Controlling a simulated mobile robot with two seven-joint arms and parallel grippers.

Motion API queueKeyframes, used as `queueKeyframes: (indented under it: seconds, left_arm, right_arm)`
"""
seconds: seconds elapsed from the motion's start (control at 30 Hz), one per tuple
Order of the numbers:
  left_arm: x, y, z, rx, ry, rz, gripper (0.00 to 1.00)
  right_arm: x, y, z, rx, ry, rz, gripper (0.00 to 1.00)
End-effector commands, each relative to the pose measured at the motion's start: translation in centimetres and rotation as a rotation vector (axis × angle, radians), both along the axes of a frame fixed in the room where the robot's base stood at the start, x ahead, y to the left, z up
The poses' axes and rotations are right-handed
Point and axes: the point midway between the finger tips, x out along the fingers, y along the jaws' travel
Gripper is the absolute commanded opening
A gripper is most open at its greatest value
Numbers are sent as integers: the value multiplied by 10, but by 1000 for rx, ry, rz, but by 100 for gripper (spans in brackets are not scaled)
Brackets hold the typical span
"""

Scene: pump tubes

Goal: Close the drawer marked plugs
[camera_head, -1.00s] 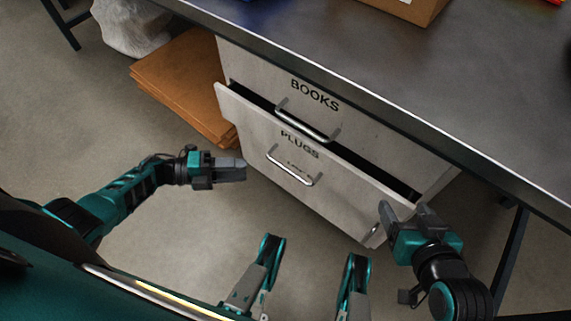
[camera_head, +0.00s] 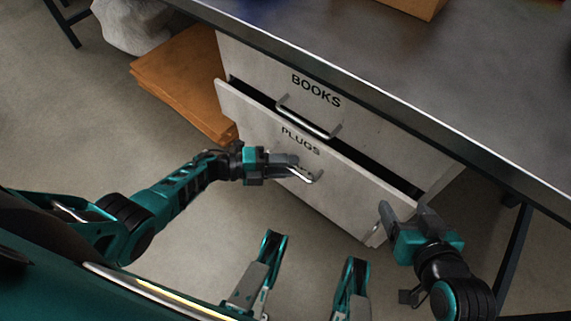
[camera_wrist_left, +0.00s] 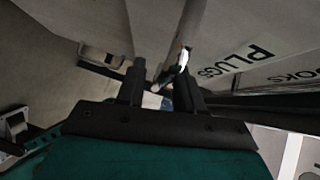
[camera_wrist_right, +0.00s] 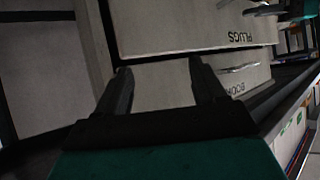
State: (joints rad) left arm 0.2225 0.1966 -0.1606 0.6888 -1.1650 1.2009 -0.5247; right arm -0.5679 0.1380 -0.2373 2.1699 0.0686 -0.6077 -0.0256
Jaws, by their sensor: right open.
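The drawer marked plugs (camera_head: 340,198) stands partly out from the cabinet, with a dark gap above its pale front. Its metal bar handle (camera_head: 316,177) is partly hidden by my left gripper (camera_head: 297,167), which is at the handle. In the left wrist view, the two fingers of this gripper (camera_wrist_left: 160,92) are apart, with a bright piece of the handle (camera_wrist_left: 183,60) close by the right finger. I cannot tell whether they touch. My right gripper (camera_head: 400,212) is open and empty near the right end of the drawer front; its spread fingers also show in the right wrist view (camera_wrist_right: 163,82).
The books drawer (camera_head: 350,110) above looks shut. The dark tabletop (camera_head: 450,90) overhangs the cabinet. Brown flat boxes (camera_head: 180,80) lie left of the cabinet, beside a pale wrapped lump (camera_head: 130,25).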

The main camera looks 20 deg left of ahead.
Motion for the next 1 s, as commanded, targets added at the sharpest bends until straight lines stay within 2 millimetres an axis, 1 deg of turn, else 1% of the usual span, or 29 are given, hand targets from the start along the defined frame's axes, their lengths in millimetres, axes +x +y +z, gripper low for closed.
queueKeyframes:
  seconds: [0.07,0.1,0.47,0.87,1.0]
  left_arm:
    - [0,0,0,0,0,0,36]
    - [0,0,0,0,0,0,34]
    - [0,0,0,0,0,0,0]
    - [-1,0,0,0,0,-1,0]
    - [5,-2,0,-1,-1,-2,0]
  right_arm:
    - [0,1,1,2,-2,0,69]
    - [1,1,1,2,-2,0,69]
    - [1,1,2,4,-5,0,69]
    - [1,1,2,4,-6,-1,69]
    - [1,1,2,4,-5,-1,69]
